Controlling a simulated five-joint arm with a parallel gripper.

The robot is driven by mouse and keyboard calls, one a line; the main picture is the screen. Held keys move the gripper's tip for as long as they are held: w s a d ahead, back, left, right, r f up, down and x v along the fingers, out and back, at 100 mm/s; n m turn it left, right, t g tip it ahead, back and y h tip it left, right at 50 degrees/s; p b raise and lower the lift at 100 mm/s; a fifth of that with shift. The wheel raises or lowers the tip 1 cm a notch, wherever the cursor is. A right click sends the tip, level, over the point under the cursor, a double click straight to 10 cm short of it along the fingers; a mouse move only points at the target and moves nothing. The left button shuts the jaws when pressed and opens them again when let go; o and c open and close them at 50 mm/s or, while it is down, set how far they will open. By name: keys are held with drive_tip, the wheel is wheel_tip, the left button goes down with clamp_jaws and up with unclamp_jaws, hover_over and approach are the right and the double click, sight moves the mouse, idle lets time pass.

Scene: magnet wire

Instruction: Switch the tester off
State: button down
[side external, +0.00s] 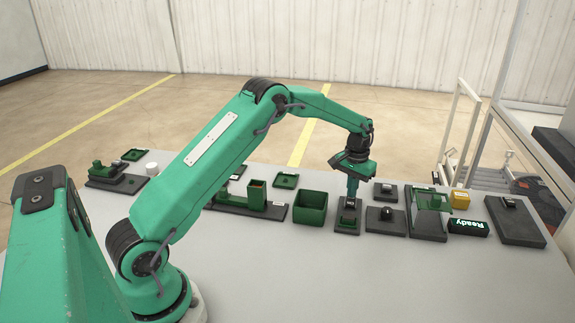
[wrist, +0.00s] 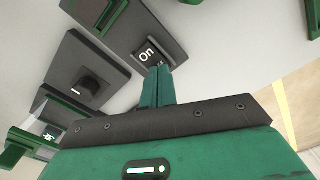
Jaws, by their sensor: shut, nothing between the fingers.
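My gripper (side external: 350,199) is shut and empty, pointing down over a dark base plate (side external: 346,230). In the wrist view its closed fingertips (wrist: 159,70) are at a small black block reading "On" (wrist: 147,54), which sits on that plate (wrist: 163,29). The fingers cover the block's right edge, and I cannot tell whether they touch it. A green frame (side external: 348,219) lies on the same plate. A black display (side external: 468,226) farther right glows "Ready".
A dark plate with a black knob (side external: 386,213) is just right of my gripper, and a green stand (side external: 433,202) is beyond it. A green bin (side external: 310,208) stands close on the left. A yellow block (side external: 460,199) is at the right. The front table is clear.

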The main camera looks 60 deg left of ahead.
drive_tip(key=shift+f, duration=0.4)
drive_tip(key=shift+r, duration=3.6)
drive_tip(key=shift+r, duration=0.1)
